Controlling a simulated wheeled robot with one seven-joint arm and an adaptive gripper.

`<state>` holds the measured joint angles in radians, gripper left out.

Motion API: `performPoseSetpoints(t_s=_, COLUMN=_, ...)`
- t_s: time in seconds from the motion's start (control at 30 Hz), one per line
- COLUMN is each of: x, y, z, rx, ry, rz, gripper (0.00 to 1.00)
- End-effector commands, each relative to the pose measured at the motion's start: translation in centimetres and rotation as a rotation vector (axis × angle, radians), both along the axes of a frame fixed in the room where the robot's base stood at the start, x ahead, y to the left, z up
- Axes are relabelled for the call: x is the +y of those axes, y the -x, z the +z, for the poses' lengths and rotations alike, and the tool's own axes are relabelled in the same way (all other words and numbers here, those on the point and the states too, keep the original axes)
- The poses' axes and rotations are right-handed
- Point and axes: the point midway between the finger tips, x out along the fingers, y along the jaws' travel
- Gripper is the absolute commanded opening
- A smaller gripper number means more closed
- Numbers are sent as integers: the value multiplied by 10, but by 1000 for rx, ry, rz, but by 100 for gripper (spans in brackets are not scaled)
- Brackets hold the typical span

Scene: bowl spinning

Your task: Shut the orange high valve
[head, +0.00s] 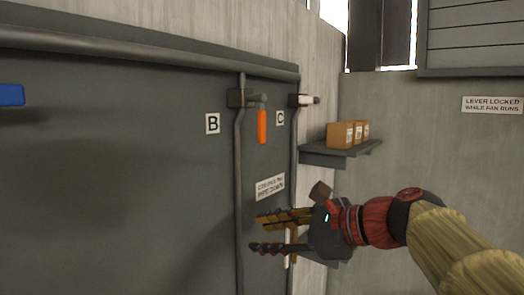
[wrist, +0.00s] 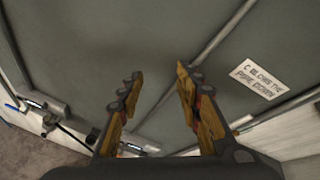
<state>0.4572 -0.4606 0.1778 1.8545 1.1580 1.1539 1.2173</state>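The orange valve handle (head: 262,126) hangs straight down beside the vertical pipe (head: 239,180), high on the dark panel. It joins a dark valve body (head: 238,98) on that pipe, between the labels B (head: 213,124) and C (head: 280,118). My gripper (head: 256,234) is in front of the panel, well below the orange handle and apart from it. In the wrist view my gripper's fingers (wrist: 156,80) are spread with nothing between them. The orange handle does not show in the wrist view.
A blue handle (head: 11,95) is at the far left; a white-handled valve (head: 305,100) is right of C. A shelf (head: 335,151) with boxes (head: 342,134) juts out above my arm. The wrist view shows a pipe-label sign (wrist: 265,75) and low valves (wrist: 45,108).

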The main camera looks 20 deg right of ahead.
Motion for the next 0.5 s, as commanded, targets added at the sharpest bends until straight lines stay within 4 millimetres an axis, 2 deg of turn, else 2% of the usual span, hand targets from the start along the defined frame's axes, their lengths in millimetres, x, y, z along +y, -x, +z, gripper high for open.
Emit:
performPoseSetpoints(t_s=0.03, x=-13, y=-13, z=50, rx=5, ry=-118, rz=-46, gripper=35)
performPoseSetpoints(t_s=0.1, x=-27, y=-24, z=96, rx=11, ry=-273, rz=-86, gripper=35)
performPoseSetpoints(t_s=0.2, x=-44, y=-34, z=147, rx=17, ry=-449, rz=-118, gripper=35)
performPoseSetpoints(t_s=0.3, x=-57, y=-39, z=180, rx=19, ry=-565, rz=-131, gripper=35)
performPoseSetpoints(t_s=0.4, x=-63, y=-41, z=195, rx=21, ry=-623, rz=-133, gripper=35)
performPoseSetpoints(t_s=0.5, x=-61, y=-46, z=200, rx=22, ry=-643, rz=-132, gripper=35)
